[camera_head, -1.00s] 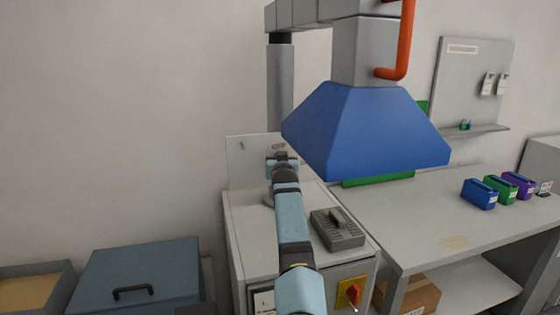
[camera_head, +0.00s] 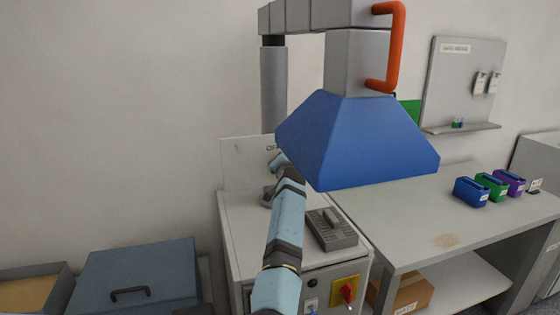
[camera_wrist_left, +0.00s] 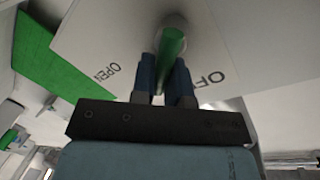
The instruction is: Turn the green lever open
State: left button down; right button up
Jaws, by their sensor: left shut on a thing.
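The green lever (camera_wrist_left: 172,45) shows in the left wrist view, running from a pale round hub at the top down between my two blue fingers. My left gripper (camera_wrist_left: 164,68) is shut on it. The pale panel (camera_wrist_left: 100,35) behind carries the word OPEN on the left and part of a word, OF, on the right; the lever lies between them. The lever is hidden there. My right gripper is not in view.
A blue hood (camera_head: 355,145) with an orange handle (camera_head: 397,50) hangs close to the right of my arm. A dark grey device (camera_head: 331,230) sits on the cabinet top. A red rotary switch (camera_head: 347,292) is on the cabinet front. A workbench (camera_head: 420,215) stands at right.

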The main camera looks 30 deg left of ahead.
pick_arm(q)
jog(key=m, duration=0.1)
jog(key=m+p, duration=0.1)
jog(key=f+m+g+p, duration=0.1)
jog(key=shift+w+d+m, duration=0.15)
jog(key=shift+w+m, duration=0.1)
jog(key=shift+m, duration=0.15)
jog(key=shift+f+m+g+y+p, duration=0.3)
jog(key=shift+m+p, duration=0.15)
jog(key=shift+m, duration=0.35)
jog(key=shift+f+m+g+y+p, duration=0.25)
jog(key=shift+m+p, duration=0.2)
jog(key=shift+m, duration=0.35)
jog(key=c, duration=1.5)
grip_release()
jog(key=shift+o, duration=0.4)
jog(key=shift+f, duration=0.1)
jog(key=b+v, duration=0.1)
jog(key=v, duration=1.2)
jog(key=shift+s+d, duration=0.2)
jog(key=shift+s, duration=0.05)
